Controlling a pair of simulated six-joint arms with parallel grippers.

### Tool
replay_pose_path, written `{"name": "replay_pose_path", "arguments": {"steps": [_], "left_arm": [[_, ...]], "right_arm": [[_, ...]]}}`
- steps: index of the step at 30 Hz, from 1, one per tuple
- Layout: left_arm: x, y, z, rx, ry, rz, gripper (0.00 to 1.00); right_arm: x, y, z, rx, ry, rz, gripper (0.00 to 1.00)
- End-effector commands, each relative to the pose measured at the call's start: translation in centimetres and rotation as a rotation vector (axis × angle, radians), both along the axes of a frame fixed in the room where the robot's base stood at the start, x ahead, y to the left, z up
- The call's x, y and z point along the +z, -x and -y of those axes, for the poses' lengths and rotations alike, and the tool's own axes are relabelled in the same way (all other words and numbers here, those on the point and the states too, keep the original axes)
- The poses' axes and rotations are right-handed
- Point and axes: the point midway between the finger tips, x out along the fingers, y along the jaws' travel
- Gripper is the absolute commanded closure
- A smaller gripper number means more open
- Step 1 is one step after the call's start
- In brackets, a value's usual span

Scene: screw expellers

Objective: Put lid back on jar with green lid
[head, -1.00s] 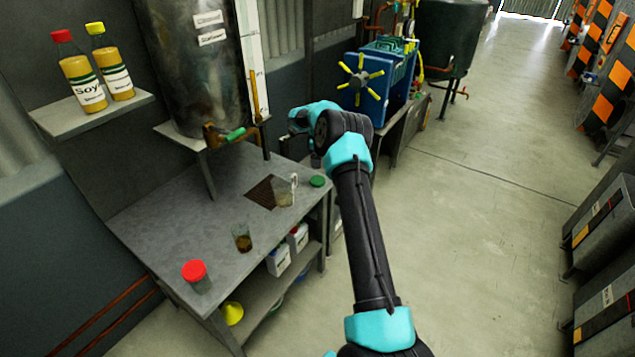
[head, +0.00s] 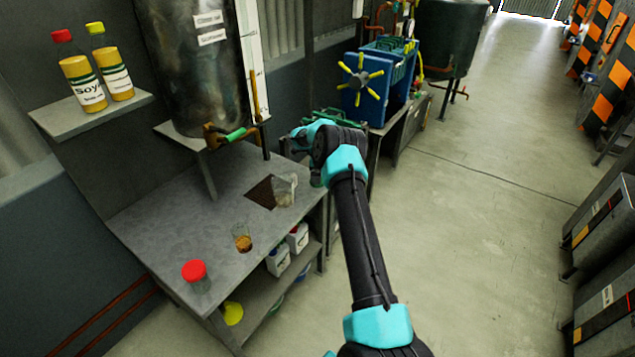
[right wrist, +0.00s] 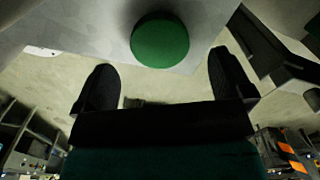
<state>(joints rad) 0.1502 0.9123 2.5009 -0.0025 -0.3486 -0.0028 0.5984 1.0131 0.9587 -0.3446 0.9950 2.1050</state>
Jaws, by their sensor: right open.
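The green lid (right wrist: 160,42) lies on the table near its edge in the right wrist view. In the head view it is hidden behind my right gripper. An open clear jar (head: 285,190) stands on the table just left of my arm. My right gripper (right wrist: 163,80) is open and empty, with a dark finger to each side and the lid a little beyond the fingertips. In the head view the gripper (head: 304,150) is above the table's far right corner, its fingers mostly hidden. My left gripper is not in view.
On the metal table (head: 165,235) stand an open jar with brown contents (head: 242,240) and a red-lidded jar (head: 195,275). A large tank (head: 192,70) with a green-handled tap (head: 236,134) stands behind.

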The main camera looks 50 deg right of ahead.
Motion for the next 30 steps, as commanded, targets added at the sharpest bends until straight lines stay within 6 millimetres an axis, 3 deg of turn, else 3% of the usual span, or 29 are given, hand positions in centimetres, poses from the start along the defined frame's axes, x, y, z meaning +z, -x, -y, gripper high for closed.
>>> {"name": "replay_pose_path", "arguments": {"steps": [3,9,23,30], "left_arm": [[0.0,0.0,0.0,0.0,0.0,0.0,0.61],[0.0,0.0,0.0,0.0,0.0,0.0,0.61],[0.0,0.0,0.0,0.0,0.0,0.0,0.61],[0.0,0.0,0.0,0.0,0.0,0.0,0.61]], "right_arm": [[-1.9,0.0,0.0,0.0,-0.001,-0.002,0.02],[-3.5,0.0,0.0,0.0,0.0,0.0,0.02],[-3.5,0.0,0.0,0.0,0.001,0.001,0.02],[-3.5,0.0,0.0,0.0,0.001,0.001,0.24]]}}
